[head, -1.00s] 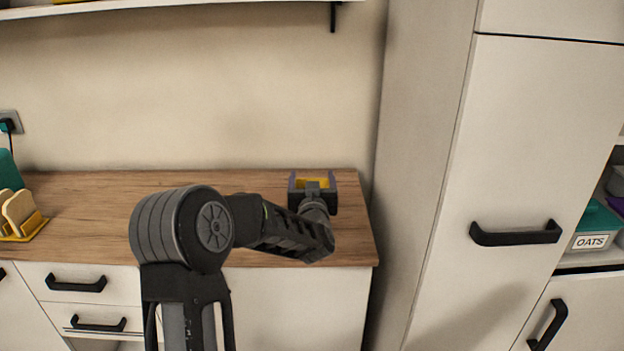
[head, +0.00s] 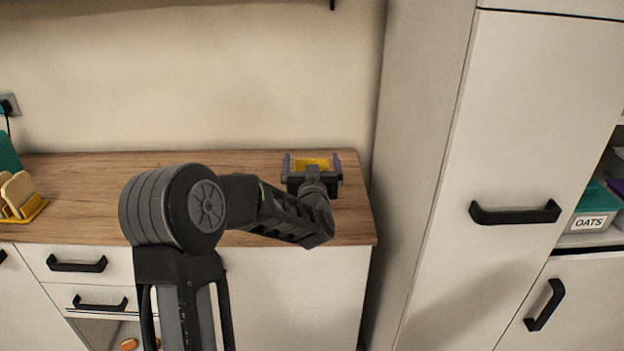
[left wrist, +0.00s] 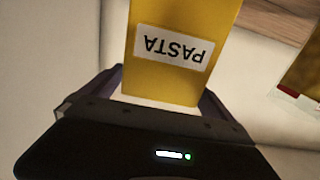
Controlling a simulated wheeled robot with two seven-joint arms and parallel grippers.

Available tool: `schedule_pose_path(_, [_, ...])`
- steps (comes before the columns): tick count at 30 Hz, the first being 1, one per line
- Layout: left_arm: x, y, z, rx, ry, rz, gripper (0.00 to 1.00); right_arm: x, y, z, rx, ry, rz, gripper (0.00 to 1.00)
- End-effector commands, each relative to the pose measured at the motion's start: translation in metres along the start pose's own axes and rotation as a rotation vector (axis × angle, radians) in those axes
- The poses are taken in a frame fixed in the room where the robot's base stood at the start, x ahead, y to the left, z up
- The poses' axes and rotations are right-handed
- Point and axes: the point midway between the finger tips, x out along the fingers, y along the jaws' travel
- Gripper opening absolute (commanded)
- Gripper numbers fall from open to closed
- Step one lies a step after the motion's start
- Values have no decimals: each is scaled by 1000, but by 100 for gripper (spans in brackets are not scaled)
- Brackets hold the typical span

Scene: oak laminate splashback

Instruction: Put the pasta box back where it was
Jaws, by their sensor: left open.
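The yellow pasta box (head: 313,163) is at the back right of the wooden counter (head: 110,180), mostly hidden behind my left gripper (head: 312,165). In the left wrist view the pasta box (left wrist: 182,40) shows its white PASTA label upside down. It lies between the two fingers of my left gripper (left wrist: 165,92). The fingers are open, one at each side of the box. I cannot tell whether either finger touches it, and its contact with the counter is hidden. My right gripper is in neither view.
A tall cabinet (head: 440,150) bounds the counter on the right. A bin labelled OATS (head: 592,222) sits in an open shelf at far right. A yellow rack (head: 22,200) stands at the counter's left. Another yellow object (left wrist: 303,72) shows at the wrist view's right edge.

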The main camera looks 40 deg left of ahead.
Motion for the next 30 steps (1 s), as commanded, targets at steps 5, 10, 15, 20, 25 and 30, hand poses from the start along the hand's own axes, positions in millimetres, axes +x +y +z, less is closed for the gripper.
schedule_pose_path(5, [-37,0,1,0,1,3,99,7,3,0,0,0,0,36])
schedule_pose_path(10, [-72,0,1,0,1,2,99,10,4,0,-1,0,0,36])
schedule_pose_path(15, [-95,0,0,0,1,1,99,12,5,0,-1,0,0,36])
schedule_pose_path(20, [-102,0,0,0,0,-1,99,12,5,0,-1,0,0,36])
schedule_pose_path(25, [-102,0,0,0,0,-1,99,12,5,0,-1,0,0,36])
schedule_pose_path(30, [-102,0,0,0,0,0,99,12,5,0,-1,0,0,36])
